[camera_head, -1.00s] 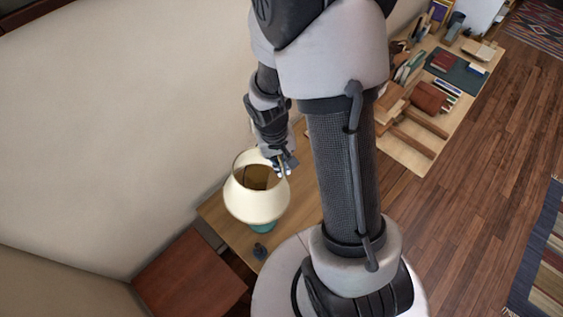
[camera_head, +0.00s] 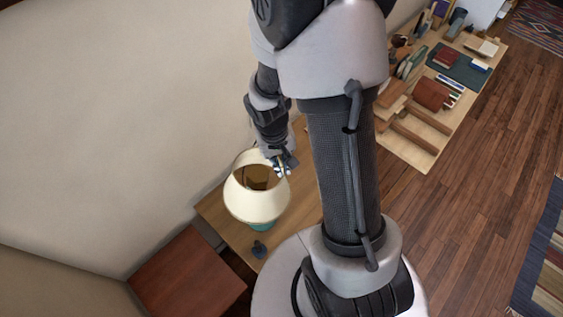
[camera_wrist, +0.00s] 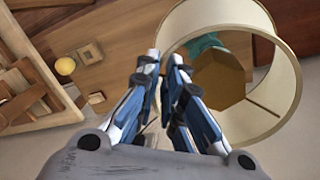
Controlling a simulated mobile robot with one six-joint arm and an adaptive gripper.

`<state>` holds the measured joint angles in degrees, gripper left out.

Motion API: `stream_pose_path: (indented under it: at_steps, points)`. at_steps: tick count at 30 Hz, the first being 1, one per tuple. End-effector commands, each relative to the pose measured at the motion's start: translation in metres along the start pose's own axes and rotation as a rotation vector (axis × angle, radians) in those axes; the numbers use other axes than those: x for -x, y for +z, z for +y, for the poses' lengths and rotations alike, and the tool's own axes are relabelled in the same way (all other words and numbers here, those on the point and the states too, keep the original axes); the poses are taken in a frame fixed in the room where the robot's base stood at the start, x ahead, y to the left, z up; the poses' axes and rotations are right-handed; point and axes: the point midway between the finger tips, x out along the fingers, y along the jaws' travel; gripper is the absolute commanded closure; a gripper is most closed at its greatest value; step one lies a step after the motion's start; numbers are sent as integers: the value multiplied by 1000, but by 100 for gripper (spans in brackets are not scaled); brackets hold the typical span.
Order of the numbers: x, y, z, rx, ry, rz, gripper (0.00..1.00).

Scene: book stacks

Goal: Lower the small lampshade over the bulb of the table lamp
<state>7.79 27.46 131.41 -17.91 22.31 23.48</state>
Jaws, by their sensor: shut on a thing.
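The cream lampshade (camera_head: 256,205) is a wide open ring, close to upright, above the wooden side table. My gripper (camera_head: 281,165) is shut on its rim at the back right in the head view. In the wrist view the fingers of my gripper (camera_wrist: 168,72) meet at the left edge of the shade (camera_wrist: 284,85). The teal lamp base (camera_head: 263,227) shows just below the shade, and part of it (camera_wrist: 204,45) shows through the shade's opening. A faceted ochre shape (camera_wrist: 222,82) lies inside the opening; I cannot tell whether it is the bulb. The height gap is unclear.
The wall (camera_head: 130,130) is close on the left. A red-brown surface (camera_head: 187,279) adjoins at the front left. A cluttered workbench (camera_head: 405,153) stands at the right.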

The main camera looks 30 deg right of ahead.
Motion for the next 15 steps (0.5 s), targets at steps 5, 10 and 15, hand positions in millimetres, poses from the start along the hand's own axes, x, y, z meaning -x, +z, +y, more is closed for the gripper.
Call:
stream_pose_path:
  at_steps: [5,10,15]
  points:
    - [-7,0,-1,0,0,0,100]
    - [-12,0,-1,0,0,0,100]
    - [-17,0,-2,0,0,-1,100]
